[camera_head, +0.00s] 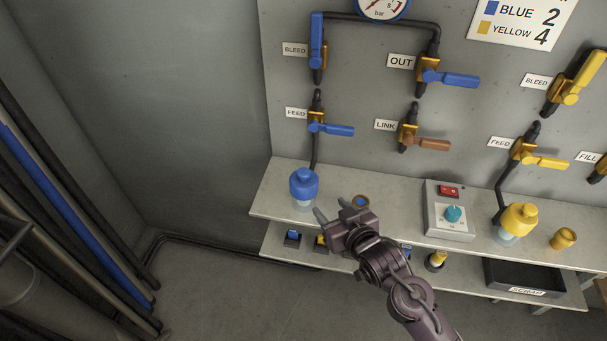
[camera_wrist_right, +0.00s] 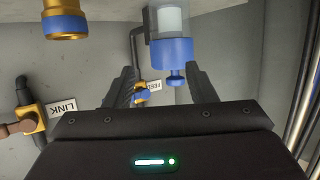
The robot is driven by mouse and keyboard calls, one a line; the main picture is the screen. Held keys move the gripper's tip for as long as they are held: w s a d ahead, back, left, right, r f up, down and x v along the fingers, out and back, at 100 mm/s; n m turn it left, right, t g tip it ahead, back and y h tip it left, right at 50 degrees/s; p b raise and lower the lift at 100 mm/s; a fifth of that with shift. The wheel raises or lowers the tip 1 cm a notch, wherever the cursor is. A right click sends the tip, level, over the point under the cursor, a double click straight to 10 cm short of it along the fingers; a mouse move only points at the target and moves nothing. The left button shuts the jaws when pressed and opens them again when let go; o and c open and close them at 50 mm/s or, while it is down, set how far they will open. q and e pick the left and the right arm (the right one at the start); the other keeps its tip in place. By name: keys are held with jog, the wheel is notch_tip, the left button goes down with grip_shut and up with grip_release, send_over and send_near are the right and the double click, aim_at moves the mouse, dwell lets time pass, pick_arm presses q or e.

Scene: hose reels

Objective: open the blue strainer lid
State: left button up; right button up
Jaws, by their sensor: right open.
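The blue strainer has a blue lid (camera_head: 303,183) with a small knob on top and sits on a clear bowl at the left end of the upper shelf. The lid is seated on the bowl. My right gripper (camera_head: 333,210) is open and empty, just right of the strainer and apart from it. In the right wrist view, which looks upside down, the blue lid (camera_wrist_right: 172,52) and its knob (camera_wrist_right: 176,79) show beyond the gap between the open fingers (camera_wrist_right: 163,85). My left gripper is not in view.
A brass fitting (camera_head: 361,201) stands behind my right gripper on the shelf (camera_head: 390,215). A control box (camera_head: 450,225) and a yellow strainer (camera_head: 519,217) stand farther right. Valves with blue levers (camera_head: 330,129) are on the wall panel above.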

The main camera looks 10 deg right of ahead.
aim_at(307, 179)
jog(key=w+t+y, duration=0.1)
jog(key=w+a+r+n+t+y, duration=0.1)
jog(key=w+a+r+t+y, duration=0.1)
jog(key=shift+w+a+n+y, duration=0.15)
jog(key=shift+w+n+y, duration=0.15)
jog(key=shift+y, duration=0.1)
jog(key=x, duration=0.7)
jog(key=shift+w+a+p, duration=0.1)
jog(key=shift+w+p, duration=0.05)
jog(key=shift+p, duration=0.25)
grip_shut()
